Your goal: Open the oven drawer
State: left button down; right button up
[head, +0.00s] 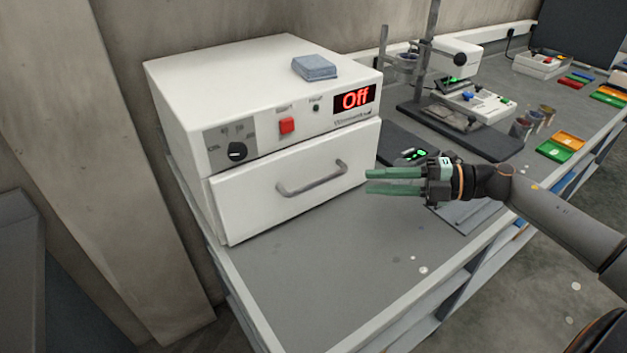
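The white oven (260,120) stands at the left end of the grey bench. Its display (355,98) reads "Off" in red. A grey bar handle (312,180) runs across the drawer front. My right gripper (368,181) comes in from the right, with two green fingers pointing left towards the handle. The fingers are apart with nothing between them. The gripper appears to be just right of the handle and not touching it. My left gripper is not in the picture.
A small grey-blue box (315,67) lies on top of the oven. Behind my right gripper are a dark device with green digits (412,155), a stand (428,60) and colored trays (560,146). The bench top (320,270) before the oven is mostly clear.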

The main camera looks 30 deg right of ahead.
aim_at(324, 182)
jog(key=p+x, duration=0.1)
jog(key=x, duration=1)
jog(key=shift+w+a, duration=0.25)
jog(key=shift+a, duration=0.05)
jog(key=shift+c, duration=0.4)
grip_shut()
dwell(0.7)
